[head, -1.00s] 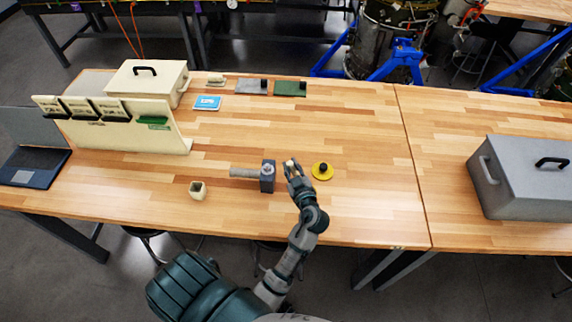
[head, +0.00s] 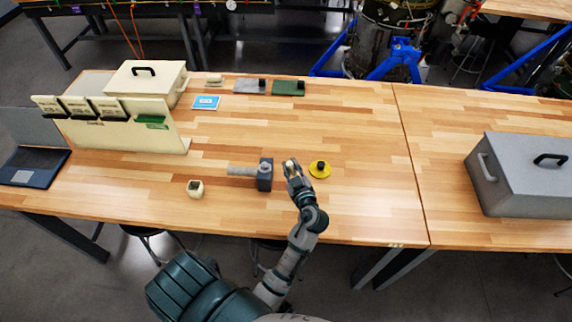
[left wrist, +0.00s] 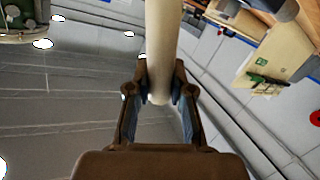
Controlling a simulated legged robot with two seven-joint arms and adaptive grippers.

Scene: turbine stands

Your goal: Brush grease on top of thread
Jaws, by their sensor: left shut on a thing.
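My left gripper (head: 293,172) is over the front middle of the table in the head view. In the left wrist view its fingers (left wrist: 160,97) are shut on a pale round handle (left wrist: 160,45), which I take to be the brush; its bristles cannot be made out. A grey cylindrical part (head: 242,170) lies sideways, held in a dark block (head: 266,175) just left of the gripper. I take this part to be the threaded piece; its thread is too small to see. A yellow disc with a black knob (head: 320,172) lies right of the gripper. My right gripper is not in view.
A small cream cup (head: 195,189) stands at the front left. A grey case (head: 520,190) stands on the right table.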

